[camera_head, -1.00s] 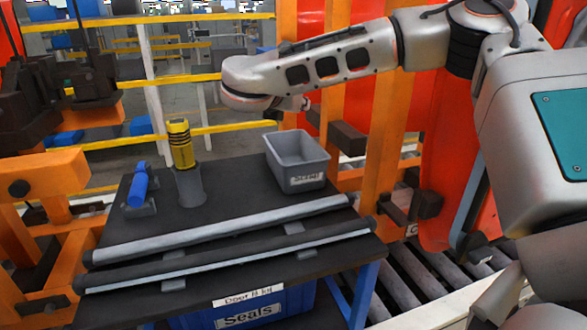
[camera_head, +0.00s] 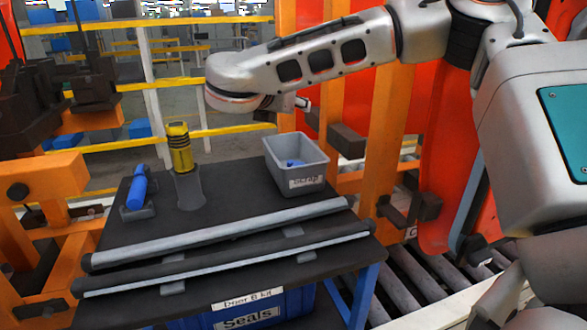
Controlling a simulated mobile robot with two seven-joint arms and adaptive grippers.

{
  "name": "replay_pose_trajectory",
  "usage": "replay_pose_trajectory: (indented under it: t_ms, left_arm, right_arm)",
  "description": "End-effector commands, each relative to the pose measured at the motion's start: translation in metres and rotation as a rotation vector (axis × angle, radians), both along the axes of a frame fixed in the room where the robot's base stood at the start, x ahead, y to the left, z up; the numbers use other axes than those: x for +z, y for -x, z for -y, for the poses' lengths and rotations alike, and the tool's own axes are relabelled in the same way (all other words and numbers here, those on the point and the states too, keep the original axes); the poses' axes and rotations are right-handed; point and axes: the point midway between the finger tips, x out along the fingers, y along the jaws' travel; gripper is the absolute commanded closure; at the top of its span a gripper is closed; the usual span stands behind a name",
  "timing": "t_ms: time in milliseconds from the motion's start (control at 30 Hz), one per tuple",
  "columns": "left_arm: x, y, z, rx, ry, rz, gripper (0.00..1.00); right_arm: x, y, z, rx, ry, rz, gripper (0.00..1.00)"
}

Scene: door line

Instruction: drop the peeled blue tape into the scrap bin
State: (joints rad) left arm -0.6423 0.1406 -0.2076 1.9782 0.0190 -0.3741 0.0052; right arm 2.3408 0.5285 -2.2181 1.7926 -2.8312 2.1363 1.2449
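The grey scrap bin (camera_head: 307,183), labelled on its front, stands at the back right of the dark cart top. A small piece of blue tape (camera_head: 293,163) lies inside the bin, partly hidden by its front wall. My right arm reaches in from the right, and my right gripper (camera_head: 301,103) shows only as a small part beside the wrist, above the bin in the picture and apart from it. Its fingers are too small and hidden to tell their opening. My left gripper is not in view.
Two long seal strips (camera_head: 220,236) lie across the cart's front. A yellow and black tool (camera_head: 179,148) stands in a grey holder (camera_head: 190,188); a blue-handled tool (camera_head: 138,186) rests left of it. Orange frames flank the cart. A blue Seals box (camera_head: 250,312) sits below.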

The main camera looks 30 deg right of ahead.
Motion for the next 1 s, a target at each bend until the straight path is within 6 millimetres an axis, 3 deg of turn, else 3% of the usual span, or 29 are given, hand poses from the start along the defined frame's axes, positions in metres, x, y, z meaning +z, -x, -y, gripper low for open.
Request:
replay_pose_trajectory:
  t_ms: [200, 400, 1000]
  left_arm:
    - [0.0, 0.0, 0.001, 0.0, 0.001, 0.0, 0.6]
    - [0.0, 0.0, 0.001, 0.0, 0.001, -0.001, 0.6]
    - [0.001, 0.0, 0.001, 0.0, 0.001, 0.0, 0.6]
  right_arm:
    - [0.019, 0.025, -0.035, 0.003, 0.002, 0.003, 0.61]
    - [0.028, 0.041, -0.054, 0.001, 0.001, 0.001, 0.61]
    - [0.032, 0.046, -0.06, 0.0, 0.0, 0.001, 0.61]
